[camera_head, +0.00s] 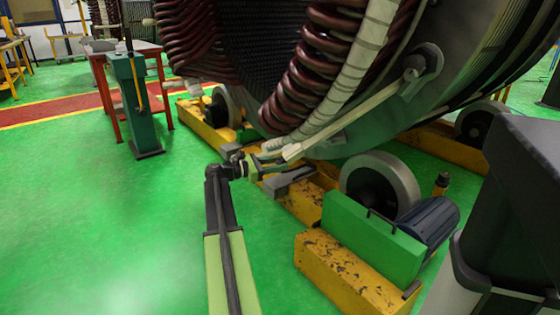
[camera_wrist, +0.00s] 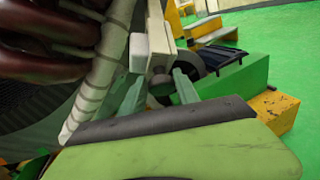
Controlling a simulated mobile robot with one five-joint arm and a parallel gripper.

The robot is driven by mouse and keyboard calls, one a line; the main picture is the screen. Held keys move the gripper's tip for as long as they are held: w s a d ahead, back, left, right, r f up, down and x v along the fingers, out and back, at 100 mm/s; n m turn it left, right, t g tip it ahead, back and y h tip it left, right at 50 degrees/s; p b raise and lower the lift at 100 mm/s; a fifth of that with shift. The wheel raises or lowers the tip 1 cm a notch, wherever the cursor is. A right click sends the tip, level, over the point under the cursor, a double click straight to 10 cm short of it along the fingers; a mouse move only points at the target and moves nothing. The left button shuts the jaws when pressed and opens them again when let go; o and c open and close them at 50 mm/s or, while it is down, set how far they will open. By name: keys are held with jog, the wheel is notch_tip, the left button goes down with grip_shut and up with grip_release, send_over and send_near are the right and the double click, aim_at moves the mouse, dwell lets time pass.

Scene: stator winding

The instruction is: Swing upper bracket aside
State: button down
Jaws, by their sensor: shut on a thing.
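The upper bracket (camera_head: 360,108) is a long pale bar on the stator's side. Its upper right end meets a round pivot (camera_head: 412,76) on the grey stator frame, and it slants down to the left. My gripper (camera_head: 272,160) is at its low left end and shut on it. In the wrist view, the two green fingers of my gripper (camera_wrist: 158,88) stand on either side of the bracket's end (camera_wrist: 160,50). The exact contact is partly hidden. A white wrapped bundle (camera_head: 352,75) runs close beside the bracket.
Dark red coils (camera_head: 320,60) hang on the stator above my gripper. Below are a yellow base frame (camera_head: 345,270), a grey roller (camera_head: 380,182) and a green block (camera_head: 370,240) with a motor (camera_head: 432,222). Green floor (camera_head: 100,210) is clear at left.

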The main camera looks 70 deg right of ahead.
jog(key=c, duration=1)
grip_release()
jog(key=shift+s, duration=0.4)
jog(key=shift+w+a, duration=0.1)
jog(key=shift+w, duration=0.1)
jog(key=shift+w+a, duration=0.25)
jog(key=shift+w, duration=0.05)
jog(key=p+v, duration=0.1)
jog(key=v, duration=1.5)
jog(key=shift+w+a, duration=0.2)
